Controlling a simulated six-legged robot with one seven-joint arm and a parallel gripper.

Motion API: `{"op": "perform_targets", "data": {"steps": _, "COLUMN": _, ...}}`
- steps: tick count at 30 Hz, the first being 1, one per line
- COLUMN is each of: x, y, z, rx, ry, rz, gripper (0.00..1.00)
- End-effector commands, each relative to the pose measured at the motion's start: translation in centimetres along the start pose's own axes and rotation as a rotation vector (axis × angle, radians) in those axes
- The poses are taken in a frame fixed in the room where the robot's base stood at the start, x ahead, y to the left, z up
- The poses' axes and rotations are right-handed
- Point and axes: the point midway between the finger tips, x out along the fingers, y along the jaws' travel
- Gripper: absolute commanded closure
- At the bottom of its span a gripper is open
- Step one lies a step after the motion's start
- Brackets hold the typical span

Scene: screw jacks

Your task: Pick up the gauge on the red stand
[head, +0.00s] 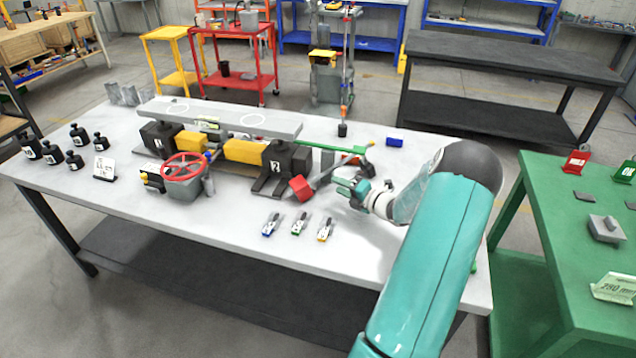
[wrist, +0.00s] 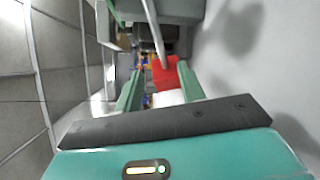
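A red stand (head: 577,159) with a small pale marking stands at the back of the green table on the right. I cannot make out a separate gauge on it at this size. A green stand (head: 626,172) is beside it at the picture's edge. My gripper (head: 346,190) is low over the white table, far to the left of the red stand. In the wrist view its two teal fingers (wrist: 158,84) are apart, with a red block (wrist: 164,74) showing beyond and between them. The fingers look empty.
The red block sits at the end of a grey bar near two black jacks (head: 280,168) under a long grey beam (head: 220,117). Three small clamps (head: 299,224) lie in front. The green table (head: 545,215) also holds a grey block (head: 605,229) and a sign (head: 612,289).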

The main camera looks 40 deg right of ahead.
Motion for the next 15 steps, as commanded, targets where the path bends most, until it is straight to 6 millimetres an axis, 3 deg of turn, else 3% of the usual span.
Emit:
{"op": "perform_targets", "data": {"steps": 6, "x": 4.5, "y": 0.0, "z": -0.2, "rx": -0.002, "ry": 0.004, "rz": 0.000, "gripper": 0.61}}
{"op": "perform_targets", "data": {"steps": 15, "x": 7.3, "y": 0.0, "z": -0.2, "rx": -0.003, "ry": 0.004, "rz": 0.000, "gripper": 0.61}}
